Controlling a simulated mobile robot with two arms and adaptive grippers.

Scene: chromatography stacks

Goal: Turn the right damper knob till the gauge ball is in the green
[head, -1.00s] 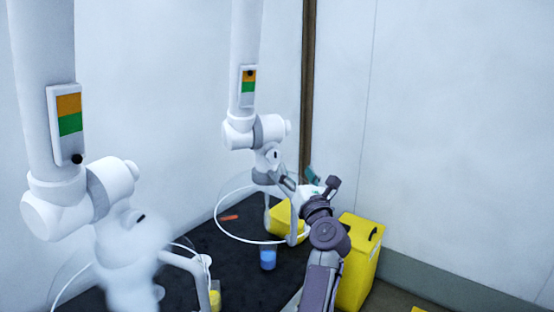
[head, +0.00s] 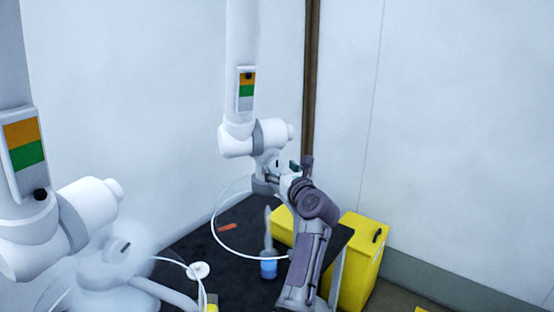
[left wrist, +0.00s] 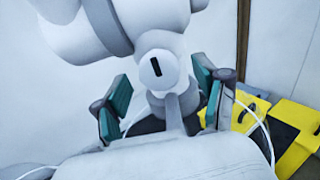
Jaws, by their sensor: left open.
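The right damper knob (left wrist: 157,82) is a white rounded piece with a black mark, nearly upright in the left wrist view. It sits below the grey-banded joint of the right white duct (head: 240,50). The right gauge (head: 245,89) on that duct has orange, green and grey bands. Its black ball (head: 248,76) is in the orange, above the green. My left gripper (head: 282,172) is at the knob in the head view. In the left wrist view its green-padded fingers (left wrist: 163,80) are open, one on each side of the knob. Contact cannot be made out. My right gripper is not in view.
The left duct has a similar gauge (head: 25,150), its ball low, below the green. A white hose (head: 214,225) loops beside my left arm. A blue-filled bottle (head: 268,267) stands on the dark bench (head: 190,240). A yellow bin (head: 357,262) stands at the right.

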